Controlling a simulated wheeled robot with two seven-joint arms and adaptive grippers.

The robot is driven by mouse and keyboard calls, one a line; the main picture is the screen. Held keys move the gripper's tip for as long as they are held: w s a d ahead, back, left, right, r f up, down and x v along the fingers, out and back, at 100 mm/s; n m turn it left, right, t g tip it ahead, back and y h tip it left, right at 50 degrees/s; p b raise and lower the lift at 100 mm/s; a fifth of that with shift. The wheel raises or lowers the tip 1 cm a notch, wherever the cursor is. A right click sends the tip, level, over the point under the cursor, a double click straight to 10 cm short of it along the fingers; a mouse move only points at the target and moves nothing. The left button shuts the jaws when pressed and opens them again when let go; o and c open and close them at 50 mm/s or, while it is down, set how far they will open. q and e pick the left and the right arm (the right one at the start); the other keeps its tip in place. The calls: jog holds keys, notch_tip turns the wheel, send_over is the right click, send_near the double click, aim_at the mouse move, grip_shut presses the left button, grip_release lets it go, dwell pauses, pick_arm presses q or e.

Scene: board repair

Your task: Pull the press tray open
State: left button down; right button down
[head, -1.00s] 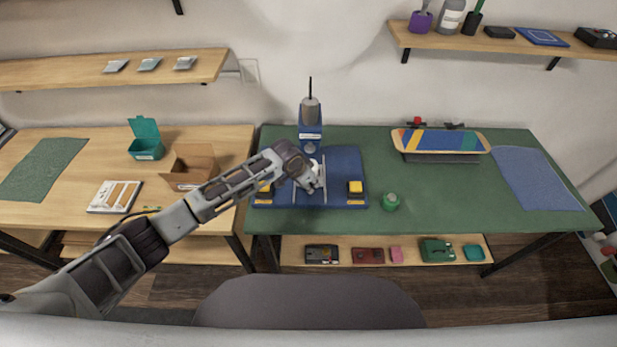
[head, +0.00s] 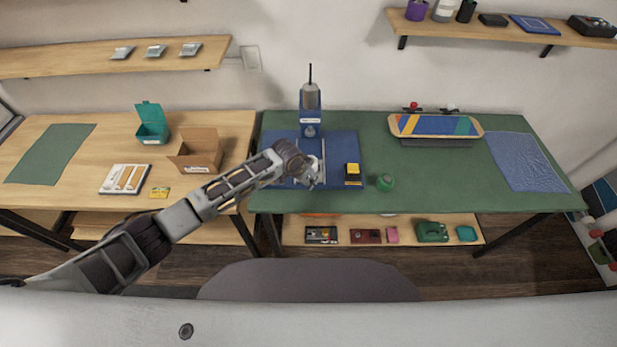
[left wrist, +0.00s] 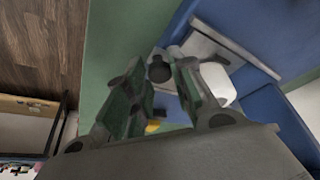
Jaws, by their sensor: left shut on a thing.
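The press (head: 311,112) is a blue upright machine on a wide blue base (head: 346,145) on the green bench mat. The press tray (left wrist: 207,46) shows in the left wrist view as a pale grey plate by a rail, with a dark round knob (left wrist: 160,69) at its front. My left gripper (head: 314,176) is over the front of the base, in front of the press column. In the left wrist view its fingers (left wrist: 163,88) are shut around the knob; the exact contact is partly hidden. A white rounded part (left wrist: 216,82) is beside the right finger. My right gripper is not in view.
The bench's front right is clear. A lower shelf (head: 400,222) holds several small items.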

pick_arm(q)
jog(key=shift+w, duration=0.3)
jog(key=c, duration=1.2)
grip_release()
jog(key=shift+c, duration=0.2)
jog(key=v, duration=1.2)
jog(key=shift+s, duration=0.1)
